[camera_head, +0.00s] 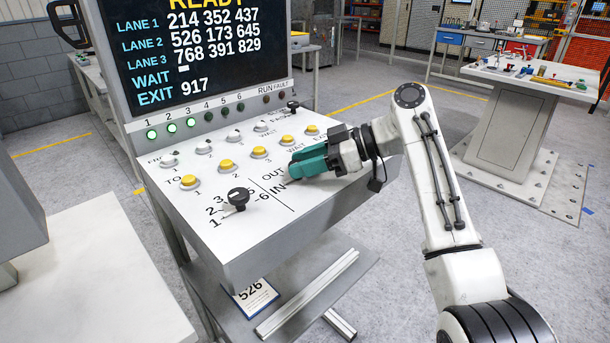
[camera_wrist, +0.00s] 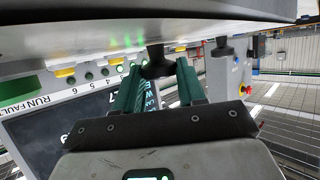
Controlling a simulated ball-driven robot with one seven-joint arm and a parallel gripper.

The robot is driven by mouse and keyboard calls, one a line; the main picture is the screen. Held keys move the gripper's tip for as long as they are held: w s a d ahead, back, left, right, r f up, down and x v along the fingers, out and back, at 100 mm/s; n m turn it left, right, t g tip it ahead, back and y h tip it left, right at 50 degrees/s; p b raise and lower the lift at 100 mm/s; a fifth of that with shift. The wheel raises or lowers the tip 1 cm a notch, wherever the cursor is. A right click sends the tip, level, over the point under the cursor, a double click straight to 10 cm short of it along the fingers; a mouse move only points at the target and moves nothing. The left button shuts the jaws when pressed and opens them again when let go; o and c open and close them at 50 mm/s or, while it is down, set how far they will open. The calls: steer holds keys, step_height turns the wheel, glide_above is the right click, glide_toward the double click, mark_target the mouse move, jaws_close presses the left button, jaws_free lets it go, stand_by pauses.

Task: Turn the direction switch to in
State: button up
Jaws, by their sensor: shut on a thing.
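The direction switch is on the sloped white control panel (camera_head: 235,235), beside the printed OUT and IN labels. In the head view my teal-fingered gripper (camera_head: 297,167) covers it, so its pointing cannot be read. In the wrist view the black knob of the direction switch (camera_wrist: 156,64) sits between my two green fingers, and my gripper (camera_wrist: 158,76) is shut on it. The IN label (camera_head: 281,187) shows just below the fingertips, with OUT (camera_head: 272,174) above it.
A black numbered selector knob (camera_head: 238,197) stands left of my gripper. Yellow buttons (camera_head: 259,152) and small white switches (camera_head: 204,147) line the panel behind. The screen (camera_head: 185,50) rises at the back, showing READY. Open floor lies right, before another table (camera_head: 530,73).

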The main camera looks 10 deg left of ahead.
steer(key=shift+n+g+b, duration=0.4)
steer(key=shift+b, duration=0.15)
steer(key=o, duration=1)
steer(key=v, duration=1)
steer(key=shift+w+d+r, duration=0.15)
steer(key=shift+d+r, duration=0.05)
steer(key=shift+d, duration=0.15)
